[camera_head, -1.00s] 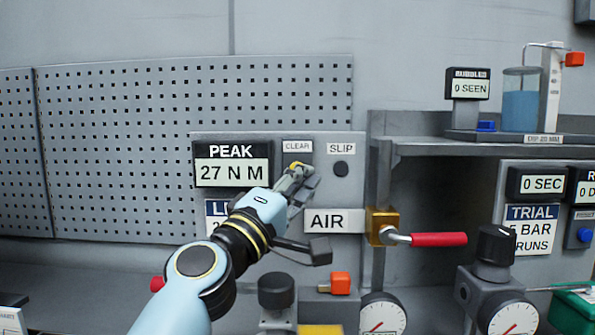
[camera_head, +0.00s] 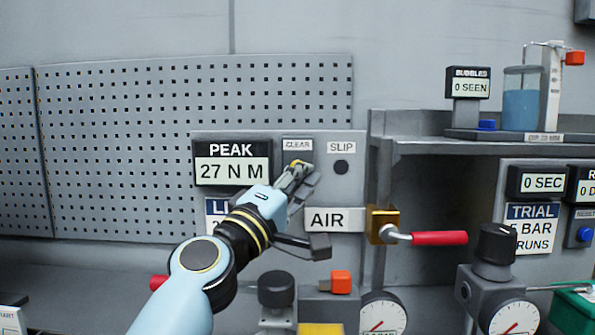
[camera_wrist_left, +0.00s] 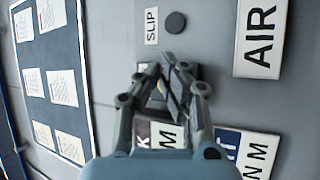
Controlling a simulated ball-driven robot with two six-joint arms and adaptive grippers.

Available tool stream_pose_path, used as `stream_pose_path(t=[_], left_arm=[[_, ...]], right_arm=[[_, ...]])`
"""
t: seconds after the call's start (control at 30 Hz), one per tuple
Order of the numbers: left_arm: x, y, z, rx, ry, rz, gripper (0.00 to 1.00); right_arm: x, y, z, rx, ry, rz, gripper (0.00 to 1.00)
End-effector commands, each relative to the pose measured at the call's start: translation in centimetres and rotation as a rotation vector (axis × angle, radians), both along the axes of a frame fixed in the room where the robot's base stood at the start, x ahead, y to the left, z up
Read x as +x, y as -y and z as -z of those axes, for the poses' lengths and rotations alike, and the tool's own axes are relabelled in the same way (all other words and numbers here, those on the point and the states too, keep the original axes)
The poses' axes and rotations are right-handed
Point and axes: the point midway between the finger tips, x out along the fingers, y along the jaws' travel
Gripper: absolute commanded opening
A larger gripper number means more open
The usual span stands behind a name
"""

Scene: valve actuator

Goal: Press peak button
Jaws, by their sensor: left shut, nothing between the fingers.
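The peak display (camera_head: 231,163) reads 27 N M on the grey panel. To its right, under the CLEAR label (camera_head: 297,145), a yellow button (camera_head: 301,163) shows just above my left fingertips. My left gripper (camera_head: 303,172) is shut and empty, with its tips at the button. I cannot tell whether they touch it or stop just short. In the left wrist view the fingers (camera_wrist_left: 172,66) mostly cover the button, and only a sliver of yellow shows between them. My right gripper is not in view.
A dark round SLIP indicator (camera_head: 341,167) sits right of the button. The AIR label (camera_head: 334,219) and a red-handled valve (camera_head: 438,238) are lower right. An orange block (camera_head: 340,282) and gauges are below. A pegboard (camera_head: 120,150) covers the wall at left.

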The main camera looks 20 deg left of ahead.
Motion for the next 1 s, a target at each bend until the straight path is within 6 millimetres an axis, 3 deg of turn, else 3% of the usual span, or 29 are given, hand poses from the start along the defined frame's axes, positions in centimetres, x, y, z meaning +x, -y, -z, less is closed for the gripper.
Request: stream_pose_path(t=[1.0], left_arm=[[0.8, -0.24, -0.04, -0.001, 0.001, 0.001, 0.0]], right_arm=[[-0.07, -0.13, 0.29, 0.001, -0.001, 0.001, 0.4]])
